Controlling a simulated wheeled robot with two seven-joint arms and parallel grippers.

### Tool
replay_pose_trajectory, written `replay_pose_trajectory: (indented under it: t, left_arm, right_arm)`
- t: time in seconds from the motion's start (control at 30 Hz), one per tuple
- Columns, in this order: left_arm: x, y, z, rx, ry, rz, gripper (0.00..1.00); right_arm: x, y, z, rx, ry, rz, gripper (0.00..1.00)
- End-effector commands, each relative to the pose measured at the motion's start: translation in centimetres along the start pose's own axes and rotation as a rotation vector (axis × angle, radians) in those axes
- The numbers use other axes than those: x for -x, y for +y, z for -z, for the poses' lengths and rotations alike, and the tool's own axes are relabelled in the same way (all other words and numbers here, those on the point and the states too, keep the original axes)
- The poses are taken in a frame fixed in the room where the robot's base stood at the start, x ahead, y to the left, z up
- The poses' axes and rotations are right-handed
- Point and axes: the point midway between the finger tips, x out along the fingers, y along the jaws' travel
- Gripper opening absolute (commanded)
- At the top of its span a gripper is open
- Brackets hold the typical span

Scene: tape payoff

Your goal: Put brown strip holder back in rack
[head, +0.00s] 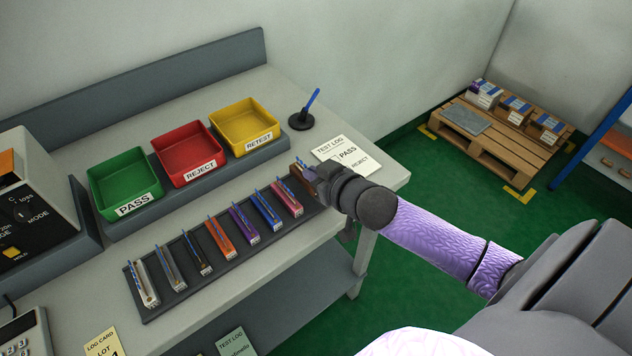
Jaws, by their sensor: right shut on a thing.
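The rack (152,317) is a long dark tray on the bench, holding a row of strip holders in several colours, each with blue strips. The brown strip holder (308,176) is at the rack's right end, beside the pink holder (288,199). My right gripper (314,180) reaches in from the right and is shut on the brown holder. The gripper hides much of the holder's near end, so I cannot tell whether it touches the rack floor. My left gripper is not in view.
Green PASS (133,206), red REJECT (199,176) and yellow RETEST (259,148) bins stand behind the rack. A meter (30,205) is at left.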

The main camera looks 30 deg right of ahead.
Motion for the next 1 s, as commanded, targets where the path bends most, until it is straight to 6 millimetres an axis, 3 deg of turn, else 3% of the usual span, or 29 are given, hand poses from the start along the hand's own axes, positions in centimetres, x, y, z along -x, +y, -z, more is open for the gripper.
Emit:
replay_pose_trajectory:
  t: [0.1, 0.43, 0.5, 0.6, 0.9, 1.0]
  left_arm:
    - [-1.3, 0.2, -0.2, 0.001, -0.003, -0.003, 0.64]
    - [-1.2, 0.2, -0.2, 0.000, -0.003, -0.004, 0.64]
    - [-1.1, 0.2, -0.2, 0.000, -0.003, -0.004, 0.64]
    - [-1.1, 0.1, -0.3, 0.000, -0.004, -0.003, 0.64]
    - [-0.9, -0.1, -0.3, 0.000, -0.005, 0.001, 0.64]
    - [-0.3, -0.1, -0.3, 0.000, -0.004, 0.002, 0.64]
  right_arm:
    - [-1.0, 0.0, -2.3, -0.002, -0.002, -0.001, 0.00]
    - [-1.0, 0.0, -2.4, -0.001, 0.000, -0.001, 0.00]
    - [-1.0, 0.0, -2.3, 0.000, -0.001, -0.001, 0.20]
    - [-1.0, 0.0, -2.3, 0.000, -0.001, -0.001, 0.41]
    - [-0.9, 0.0, -2.0, 0.000, 0.000, -0.001, 0.41]
    - [0.4, 0.0, -1.9, -0.002, -0.003, 0.000, 0.41]
